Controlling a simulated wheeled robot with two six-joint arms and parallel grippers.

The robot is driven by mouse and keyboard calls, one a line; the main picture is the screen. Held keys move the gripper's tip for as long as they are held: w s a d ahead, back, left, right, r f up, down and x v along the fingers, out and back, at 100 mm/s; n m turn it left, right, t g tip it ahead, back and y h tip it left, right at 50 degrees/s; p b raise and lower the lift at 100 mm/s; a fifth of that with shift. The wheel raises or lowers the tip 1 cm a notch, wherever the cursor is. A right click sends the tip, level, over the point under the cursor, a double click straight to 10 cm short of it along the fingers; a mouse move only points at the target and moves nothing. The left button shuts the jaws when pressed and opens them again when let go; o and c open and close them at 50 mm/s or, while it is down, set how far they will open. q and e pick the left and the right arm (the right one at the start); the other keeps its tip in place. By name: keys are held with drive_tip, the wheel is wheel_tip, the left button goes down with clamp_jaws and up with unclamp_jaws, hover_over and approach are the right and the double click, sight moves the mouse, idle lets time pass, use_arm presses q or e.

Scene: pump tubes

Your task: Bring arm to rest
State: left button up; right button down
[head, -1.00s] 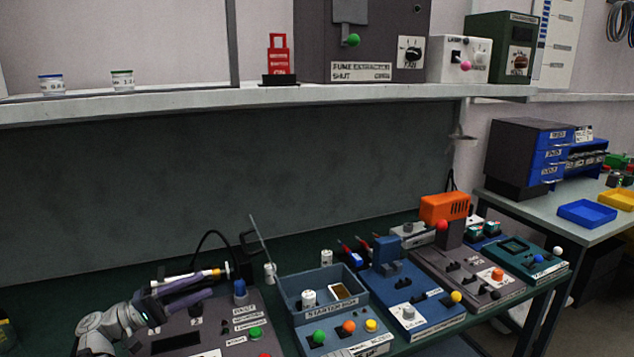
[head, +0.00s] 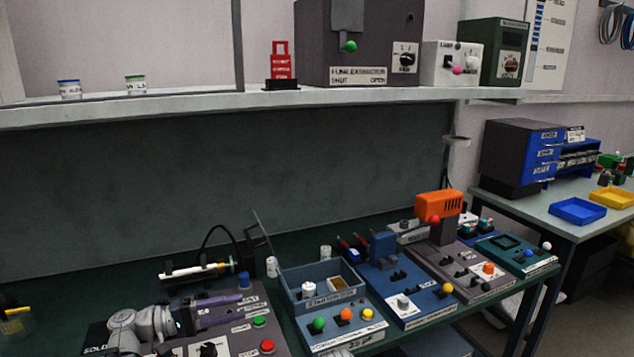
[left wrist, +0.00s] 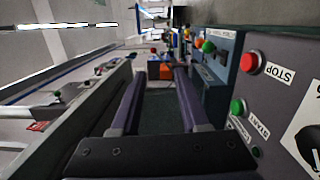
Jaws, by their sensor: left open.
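My left gripper (head: 243,303) is in the lower left of the head view, above the grey pump panel (head: 262,303). Its two purple fingers are apart, with nothing between them. In the left wrist view the open fingers (left wrist: 158,72) point forward, beside the panel with the green button (left wrist: 237,107) and red STOP button (left wrist: 249,62). My right gripper is not in view.
An open-lidded blue-grey box (head: 322,292) stands right of the gripper, with a white vial (head: 309,290) inside. Several control stations, an orange device (head: 438,204) and a blue station (head: 384,249) continue along the bench. A shelf (head: 200,104) runs above. The dark green bench top is bare at the back left.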

use_arm(q)
drive_tip(key=s+d+f+m+g+y+p, duration=0.1)
drive_tip(key=s+d+f+g+y+p, duration=0.15)
drive_tip(key=d+f, duration=0.35)
drive_tip(key=s+d+f+m+g+y+p, duration=0.1)
drive_tip(key=s+d+f+m+g+y, duration=0.2)
drive_tip(key=d, duration=0.4)
drive_tip(key=s+f+m+y+p, duration=0.3)
drive_tip(key=s+y, duration=0.6)
drive_tip(key=y, duration=0.4)
drive_tip(key=shift+s+f+m+p, duration=0.3)
drive_tip(key=shift+f+p, duration=0.4)
drive_tip(key=shift+p, duration=0.4)
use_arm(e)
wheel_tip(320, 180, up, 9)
